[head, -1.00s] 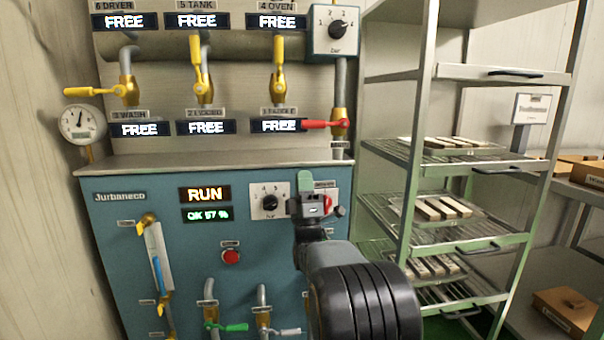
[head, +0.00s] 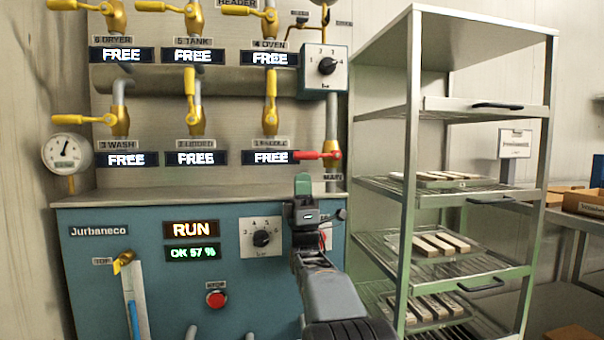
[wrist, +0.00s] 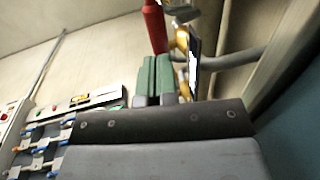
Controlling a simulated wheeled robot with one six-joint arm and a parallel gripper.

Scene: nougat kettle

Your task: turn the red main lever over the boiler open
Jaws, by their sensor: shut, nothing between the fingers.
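The red main lever (head: 310,155) lies level in the head view. It points left from a brass valve on the vertical pipe (head: 332,118), at the right of the lower row of displays. In the wrist view the red handle (wrist: 154,28) shows at the top, just beyond the fingertips. My gripper (head: 303,184) is below the lever in the head view, in front of the boiler's upper edge. Its green fingers (wrist: 154,76) are shut together with nothing between them. I see a gap between fingers and lever; contact is not visible.
The blue boiler cabinet (head: 110,265) stands below, with its lit RUN display (head: 191,229). Yellow valve levers (head: 190,115) fill the panel to the left. A metal rack (head: 408,190) with bars on its shelves stands close on the right.

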